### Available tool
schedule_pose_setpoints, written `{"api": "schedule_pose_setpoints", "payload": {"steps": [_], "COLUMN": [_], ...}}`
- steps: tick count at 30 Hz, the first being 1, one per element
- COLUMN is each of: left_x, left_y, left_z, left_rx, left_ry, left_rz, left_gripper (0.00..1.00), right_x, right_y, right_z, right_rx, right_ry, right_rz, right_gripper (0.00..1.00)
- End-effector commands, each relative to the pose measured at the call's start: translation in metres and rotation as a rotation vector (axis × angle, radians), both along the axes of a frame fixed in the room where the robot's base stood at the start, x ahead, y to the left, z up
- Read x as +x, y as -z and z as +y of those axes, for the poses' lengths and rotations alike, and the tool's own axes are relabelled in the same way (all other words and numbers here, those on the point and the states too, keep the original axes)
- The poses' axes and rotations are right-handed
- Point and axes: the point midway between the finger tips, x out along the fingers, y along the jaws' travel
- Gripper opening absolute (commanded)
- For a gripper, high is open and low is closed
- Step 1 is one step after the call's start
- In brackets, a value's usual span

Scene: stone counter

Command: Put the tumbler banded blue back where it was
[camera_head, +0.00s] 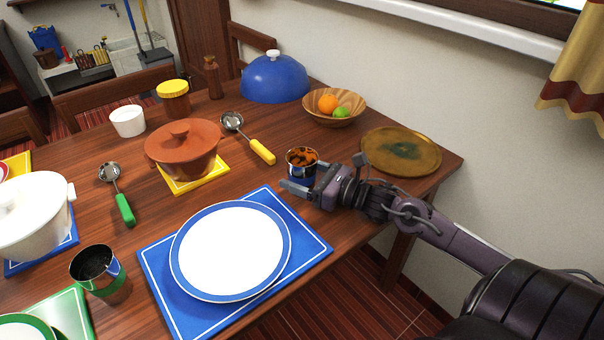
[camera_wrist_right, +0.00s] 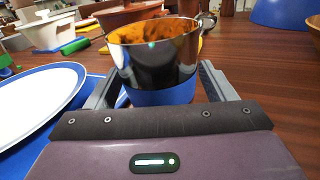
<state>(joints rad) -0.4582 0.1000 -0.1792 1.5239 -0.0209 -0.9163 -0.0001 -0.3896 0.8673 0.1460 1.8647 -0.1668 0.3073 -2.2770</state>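The tumbler banded blue (camera_head: 302,160) stands upright near the table's right edge, just beyond the blue-rimmed plate. It is shiny metal with an orange-brown mottled look inside its rim and a blue band low down. My right gripper (camera_head: 300,187) is at the tumbler, low beside the band. In the right wrist view the tumbler (camera_wrist_right: 155,65) stands between the two fingers, with a narrow gap showing by the left finger, so the gripper looks open around it. The tumbler hides part of the fingertips. My left gripper is not in view.
A blue mat (camera_head: 160,272) holds the blue-rimmed plate (camera_head: 230,250). A green-banded tumbler (camera_head: 98,270) stands at the left. A brown pot (camera_head: 185,150), a yellow-handled ladle (camera_head: 260,150), a fruit bowl (camera_head: 335,108) and a round brown plate (camera_head: 400,150) surround the gripper. Bare wood lies left of the blue-banded tumbler.

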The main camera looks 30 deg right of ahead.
Motion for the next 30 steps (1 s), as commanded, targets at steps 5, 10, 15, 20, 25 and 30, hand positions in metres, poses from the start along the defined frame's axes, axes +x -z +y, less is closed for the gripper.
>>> {"api": "schedule_pose_setpoints", "payload": {"steps": [5, 10, 15, 20, 25, 30], "left_x": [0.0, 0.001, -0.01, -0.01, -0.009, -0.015], "left_y": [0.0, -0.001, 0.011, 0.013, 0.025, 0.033], "left_z": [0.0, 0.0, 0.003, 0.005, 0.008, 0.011], "left_rx": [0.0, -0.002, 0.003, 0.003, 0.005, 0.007], "left_ry": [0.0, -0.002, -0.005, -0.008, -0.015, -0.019], "left_rz": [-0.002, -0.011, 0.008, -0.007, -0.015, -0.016], "left_gripper": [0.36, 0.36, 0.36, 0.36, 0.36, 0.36], "right_x": [0.0, 0.0, -0.017, -0.04, -0.066, -0.089], "right_y": [0.0, -0.003, -0.001, -0.001, -0.002, -0.002], "right_z": [0.0, 0.0, -0.008, -0.02, -0.033, -0.045], "right_rx": [0.0, 0.0, -0.001, 0.0, 0.001, 0.0], "right_ry": [0.0, 0.0, 0.0, 0.001, 0.002, 0.002], "right_rz": [0.0, 0.0, 0.005, 0.007, 0.005, 0.005], "right_gripper": [0.77, 0.77, 0.77, 0.77, 0.77, 0.77]}}
